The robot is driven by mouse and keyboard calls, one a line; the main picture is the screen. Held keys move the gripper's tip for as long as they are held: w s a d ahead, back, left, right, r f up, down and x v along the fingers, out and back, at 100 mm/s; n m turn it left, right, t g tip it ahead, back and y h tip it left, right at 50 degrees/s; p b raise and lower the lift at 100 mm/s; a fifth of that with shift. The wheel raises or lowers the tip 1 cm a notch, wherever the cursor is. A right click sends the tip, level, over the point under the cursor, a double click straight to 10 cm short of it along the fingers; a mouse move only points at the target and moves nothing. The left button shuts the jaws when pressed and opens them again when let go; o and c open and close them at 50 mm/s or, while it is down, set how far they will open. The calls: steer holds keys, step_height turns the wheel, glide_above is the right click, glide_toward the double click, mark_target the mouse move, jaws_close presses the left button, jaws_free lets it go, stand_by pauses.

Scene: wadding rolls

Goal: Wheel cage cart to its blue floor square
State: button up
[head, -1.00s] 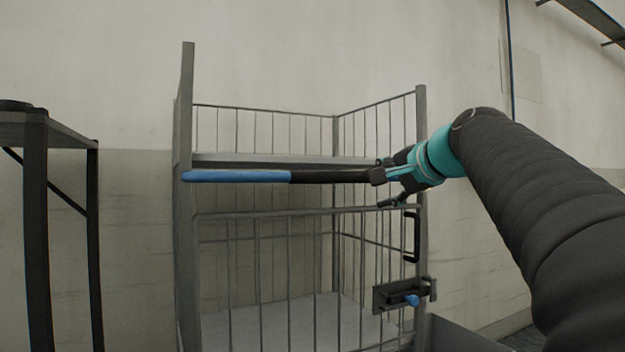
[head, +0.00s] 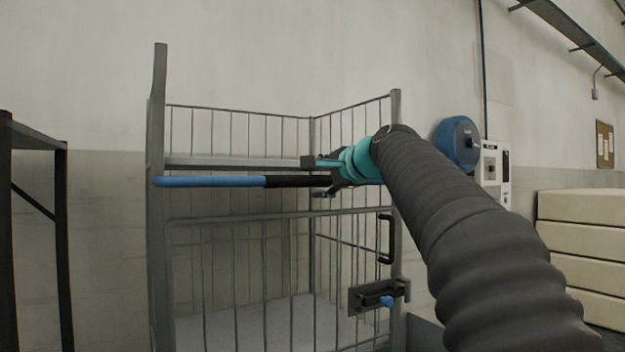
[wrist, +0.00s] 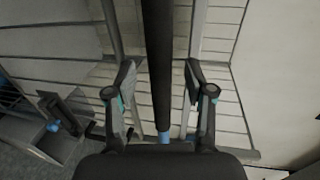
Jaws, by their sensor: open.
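The grey wire cage cart (head: 158,230) stands against the wall in the head view, with a push bar (head: 210,182) across its front, blue at the ends and black in the middle. My gripper (head: 322,178) is at the black middle of the bar. In the wrist view the bar (wrist: 158,30) runs between the two spread fingers of my gripper (wrist: 159,72), with gaps on both sides. The gripper is open and not closed on the bar. The blue floor square is not in view.
A dark-framed table (head: 62,200) stands at the left. A blue reel (head: 457,143) and a white box are on the wall behind my arm. Stacked cream slabs (head: 585,240) are at the right. A latch with a blue knob (head: 387,301) is on the cart's front.

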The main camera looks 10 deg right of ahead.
mark_target(316, 180)
steer(key=shift+x, duration=1.75)
jaws_close()
